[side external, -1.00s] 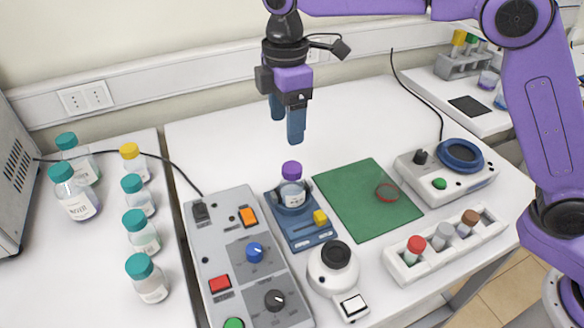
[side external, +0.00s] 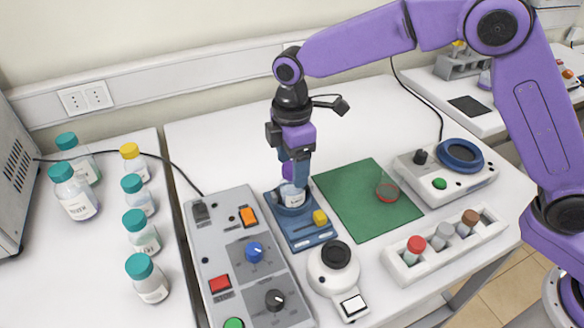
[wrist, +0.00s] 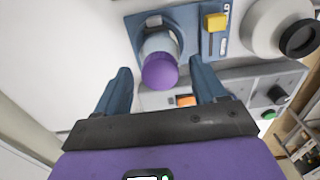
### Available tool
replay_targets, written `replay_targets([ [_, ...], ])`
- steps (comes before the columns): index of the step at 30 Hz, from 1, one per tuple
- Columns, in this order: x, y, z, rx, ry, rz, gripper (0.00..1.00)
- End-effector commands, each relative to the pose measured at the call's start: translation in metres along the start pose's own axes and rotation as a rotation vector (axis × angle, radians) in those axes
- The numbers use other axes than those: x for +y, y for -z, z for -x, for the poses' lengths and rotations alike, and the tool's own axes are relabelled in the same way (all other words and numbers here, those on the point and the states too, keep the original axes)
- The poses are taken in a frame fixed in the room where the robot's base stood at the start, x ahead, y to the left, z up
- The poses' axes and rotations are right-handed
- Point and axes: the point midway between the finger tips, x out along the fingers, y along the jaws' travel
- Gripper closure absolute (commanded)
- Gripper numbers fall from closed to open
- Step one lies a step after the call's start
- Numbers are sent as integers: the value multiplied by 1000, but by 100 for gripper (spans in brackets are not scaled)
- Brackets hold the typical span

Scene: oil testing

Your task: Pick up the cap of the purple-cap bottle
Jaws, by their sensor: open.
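The purple-cap bottle (side external: 291,195) stands upright in the round holder of a blue clamp device (side external: 312,236). Its purple cap (side external: 288,171) is partly hidden behind my fingers in the side view. In the wrist view the purple cap (wrist: 160,71) shows between my two fingers, with the clear bottle body (wrist: 161,43) beyond it. My gripper (side external: 297,176) points down at the cap with its blue fingers apart. In the wrist view my gripper (wrist: 163,80) has a finger on each side of the cap, with visible gaps.
A control box (side external: 247,260) with knobs stands left of the clamp device. A green mat (side external: 360,195) with a glass dish (side external: 387,192) lies to the right. A white round device (side external: 333,270) stands in front. Several teal-capped bottles (side external: 141,230) stand at the left.

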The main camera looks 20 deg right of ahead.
Motion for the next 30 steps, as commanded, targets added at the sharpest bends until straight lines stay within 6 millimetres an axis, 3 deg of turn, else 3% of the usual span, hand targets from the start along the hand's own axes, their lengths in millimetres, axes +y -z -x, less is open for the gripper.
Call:
replay_targets([
  [5,0,0,0,0,0,0,33],
  [9,0,0,0,0,-1,0,78],
  [10,0,0,0,0,-1,0,86],
  [23,0,1,3,2,-2,0,86],
  [30,1,1,23,3,-3,0,86],
])
